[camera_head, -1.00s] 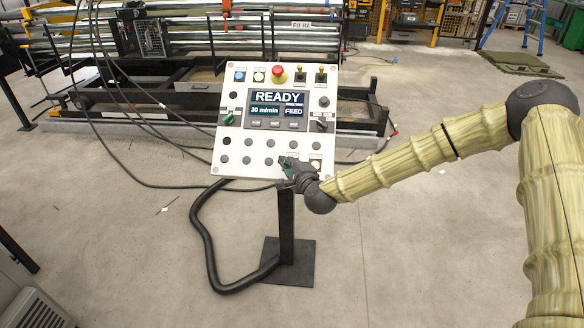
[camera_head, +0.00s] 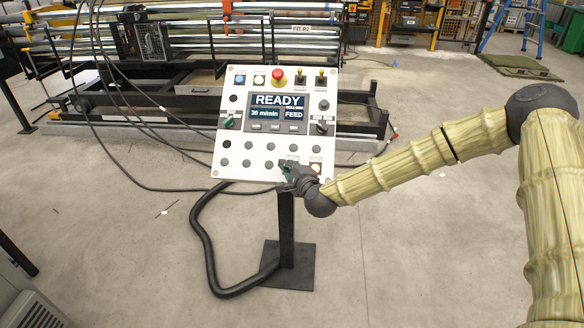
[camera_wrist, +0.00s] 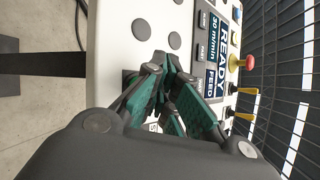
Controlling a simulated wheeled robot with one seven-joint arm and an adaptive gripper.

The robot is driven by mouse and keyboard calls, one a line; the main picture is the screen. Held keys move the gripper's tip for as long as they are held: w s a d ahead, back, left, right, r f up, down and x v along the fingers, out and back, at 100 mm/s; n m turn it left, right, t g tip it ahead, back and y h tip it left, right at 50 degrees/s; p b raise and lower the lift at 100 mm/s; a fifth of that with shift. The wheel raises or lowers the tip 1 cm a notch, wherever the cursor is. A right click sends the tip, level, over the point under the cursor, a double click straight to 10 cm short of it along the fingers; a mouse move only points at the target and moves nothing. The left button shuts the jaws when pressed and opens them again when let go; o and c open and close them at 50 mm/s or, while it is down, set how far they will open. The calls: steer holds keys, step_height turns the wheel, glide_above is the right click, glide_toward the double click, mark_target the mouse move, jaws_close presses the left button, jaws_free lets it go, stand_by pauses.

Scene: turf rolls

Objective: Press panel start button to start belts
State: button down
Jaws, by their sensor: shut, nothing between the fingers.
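The white control panel (camera_head: 240,175) stands on a black post in the head view, its screen (camera_head: 277,113) reading READY, 30 m/min and FEED. The panel also fills the middle of the wrist view (camera_wrist: 112,50), turned sideways. My gripper (camera_head: 287,170) is at the panel's lower right, its green-padded fingers shut and empty. In the wrist view the fingertips (camera_wrist: 165,62) lie close over the panel face. I cannot tell whether they touch it. They hide the part of the panel beneath them, and I cannot read a start label there.
A red mushroom button (camera_head: 278,75), a blue button (camera_head: 239,76) and switches line the panel's top. The black post (camera_head: 286,225) and a thick black hose (camera_head: 207,245) stand below. Machine frames and rollers are behind.

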steer(key=shift+f, duration=0.15)
stand_by(0.4)
steer(key=shift+w+f+b, duration=0.15)
steer(key=shift+w+b, duration=0.1)
steer(key=shift+b, duration=0.2)
steer(key=shift+w+d+f+b, duration=0.1)
steer(key=shift+w+f+b, duration=0.2)
steer(key=shift+f+b, duration=0.1)
stand_by(0.8)
steer(key=shift+s+r, duration=0.1)
steer(key=shift+r, duration=0.1)
steer(key=shift+s+r+p, duration=0.3)
steer(key=shift+s+r, duration=0.15)
steer(key=shift+r, duration=0.05)
steer(key=shift+r, duration=0.1)
stand_by(0.3)
steer(key=s+r+p, duration=0.1)
steer(key=r, duration=0.1)
steer(key=s+r+p, duration=0.1)
steer(key=s, duration=0.1)
steer(key=shift+s+a+r, duration=0.1)
steer(key=shift+a+r, duration=0.25)
steer(key=shift+a, duration=0.05)
stand_by(0.6)
